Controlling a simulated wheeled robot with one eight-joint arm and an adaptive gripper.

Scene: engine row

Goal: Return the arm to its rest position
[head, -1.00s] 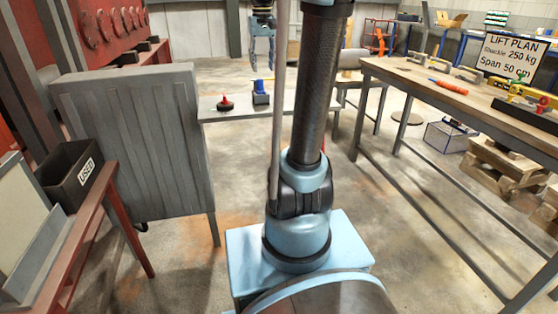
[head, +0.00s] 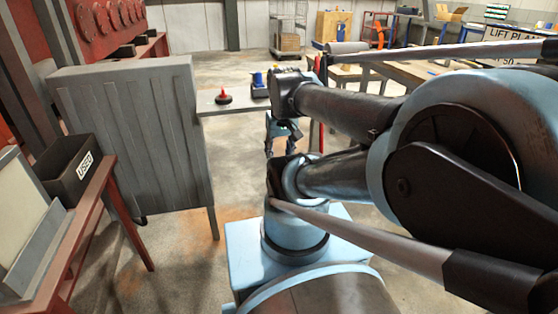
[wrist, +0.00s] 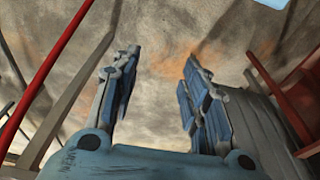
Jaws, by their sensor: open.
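My gripper (wrist: 160,95) shows in the wrist view with its two fingers apart and nothing between them, over bare concrete floor. In the head view my gripper (head: 283,140) hangs low at the end of the folded arm, in front of the small grey table and above my blue base. My arm's large elbow fills the right side of the head view and hides much of the long workbench there.
A grey cabinet (head: 135,135) stands at left. A black bin marked USED (head: 75,170) sits on a red stand. A red object (head: 223,97) and a blue object (head: 259,85) stand on a small table (head: 215,105). Floor between is clear.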

